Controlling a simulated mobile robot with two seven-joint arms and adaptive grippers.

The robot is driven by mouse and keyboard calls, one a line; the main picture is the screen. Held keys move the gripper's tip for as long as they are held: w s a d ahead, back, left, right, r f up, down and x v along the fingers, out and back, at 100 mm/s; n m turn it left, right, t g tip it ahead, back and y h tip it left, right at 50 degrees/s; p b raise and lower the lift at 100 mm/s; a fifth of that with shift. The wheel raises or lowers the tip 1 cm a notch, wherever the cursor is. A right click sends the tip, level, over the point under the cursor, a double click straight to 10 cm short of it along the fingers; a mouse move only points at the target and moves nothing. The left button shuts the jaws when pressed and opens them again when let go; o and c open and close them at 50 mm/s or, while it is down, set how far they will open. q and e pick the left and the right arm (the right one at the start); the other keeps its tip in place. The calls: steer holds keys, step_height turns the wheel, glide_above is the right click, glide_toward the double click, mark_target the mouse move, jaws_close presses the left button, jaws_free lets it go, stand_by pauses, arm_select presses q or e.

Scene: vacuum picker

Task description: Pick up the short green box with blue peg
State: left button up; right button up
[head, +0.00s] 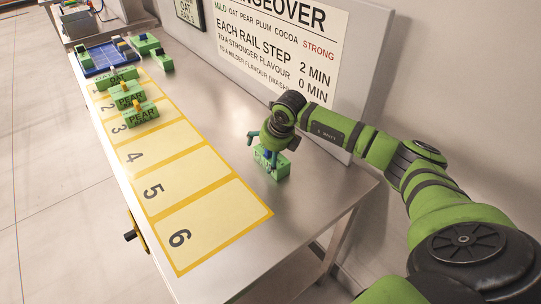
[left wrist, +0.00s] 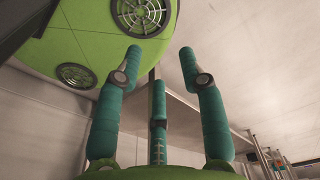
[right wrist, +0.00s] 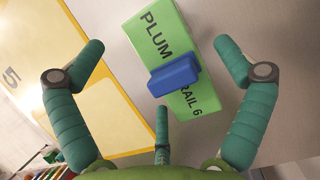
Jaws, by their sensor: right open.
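A green box (right wrist: 165,50) with a blue peg (right wrist: 174,76) is marked PLUM and RAIL 6 in the right wrist view. In the head view this green box (head: 281,170) stands on the bare steel table, right of the yellow mat. My right gripper (head: 266,152) is over it, with fingers spread open around the peg and apart from it in the right wrist view. Two more green boxes with bluish pegs, one (head: 145,46) behind the other (head: 162,64), stand at the table's far end. My left gripper (left wrist: 157,85) is open and empty, away from the table.
A yellow mat (head: 205,213) has numbered cells; 4, 5 and 6 are clear. Several green boxes with yellow pegs (head: 141,115) stand on its far cells. A blue tray (head: 103,57) is at the far end. A sign board (head: 318,75) stands behind the right gripper.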

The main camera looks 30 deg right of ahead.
steer(key=shift+x, duration=1.2)
steer(key=shift+s, duration=0.1)
steer(key=c, duration=1.3)
steer(key=shift+r, duration=0.15)
